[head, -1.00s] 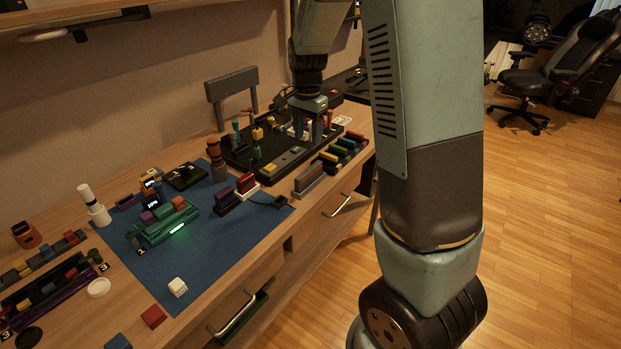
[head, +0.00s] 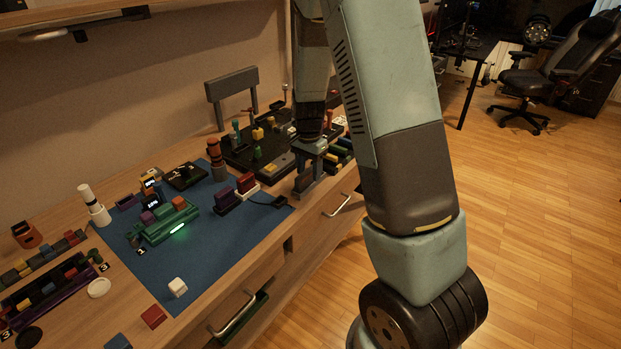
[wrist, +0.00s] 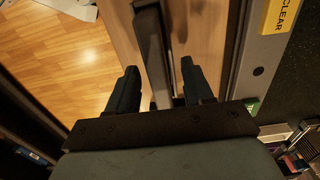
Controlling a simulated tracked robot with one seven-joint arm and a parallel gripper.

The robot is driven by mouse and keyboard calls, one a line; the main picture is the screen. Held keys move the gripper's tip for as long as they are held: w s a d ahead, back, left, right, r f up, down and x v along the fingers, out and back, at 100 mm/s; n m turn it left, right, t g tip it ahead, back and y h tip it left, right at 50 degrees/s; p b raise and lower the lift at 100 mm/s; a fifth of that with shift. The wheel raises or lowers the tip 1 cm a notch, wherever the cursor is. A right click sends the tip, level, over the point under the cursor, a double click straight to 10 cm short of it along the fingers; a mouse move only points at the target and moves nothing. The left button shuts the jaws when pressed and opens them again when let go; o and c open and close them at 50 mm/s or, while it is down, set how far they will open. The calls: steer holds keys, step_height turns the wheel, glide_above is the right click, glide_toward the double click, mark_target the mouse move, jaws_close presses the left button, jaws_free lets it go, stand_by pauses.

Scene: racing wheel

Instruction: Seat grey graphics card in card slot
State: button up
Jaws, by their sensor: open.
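The grey graphics card (wrist: 152,52) stands on edge in a holder near the table's front right edge; in the head view it is partly hidden by my gripper (head: 310,180). My gripper is open and points down over the card. In the wrist view my gripper (wrist: 158,72) has one finger on each side of the card, with gaps showing between fingers and card. The black board (head: 235,157) lies behind it on the table. I cannot make out the card slot on it.
A grey strip with a yellow "CLEAR" label (wrist: 282,14) lies right of the card in the wrist view. Several coloured bars (head: 343,150) sit just right of my gripper.

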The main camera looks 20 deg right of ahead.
steer(key=shift+f, duration=0.55)
steer(key=shift+c, duration=0.4)
jaws_close()
